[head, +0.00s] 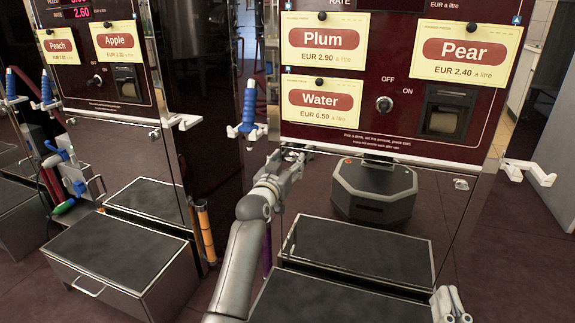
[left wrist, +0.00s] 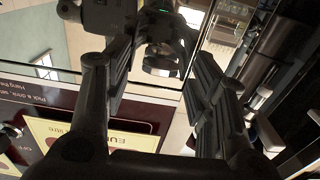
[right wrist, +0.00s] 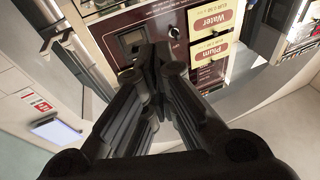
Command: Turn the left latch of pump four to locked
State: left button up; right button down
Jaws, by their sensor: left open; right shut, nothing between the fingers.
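The pump front (head: 345,155) with Plum, Water and Pear cards stands before me; I cannot read a pump number. Its shiny lower panel (head: 440,215) has a small latch (head: 461,184) at its upper right. The panel's upper left corner is covered by my left gripper (head: 288,158), so the left latch there is hidden and its position cannot be told. In the left wrist view my left gripper (left wrist: 168,48) is open, with a rounded grey shape between its fingers that may be a reflection. My right gripper (head: 452,303) is low at the right; the right wrist view shows its fingers (right wrist: 152,58) shut and empty.
A blue-handled nozzle (head: 249,108) hangs left of the panel. A white hook (head: 528,172) sticks out at the right. A dark-topped step (head: 355,248) lies below the panel. Another pump (head: 120,130) with Peach and Apple cards stands left, with a steel box (head: 125,250) before it.

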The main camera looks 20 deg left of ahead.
pick_arm(q)
jog(key=c, duration=1)
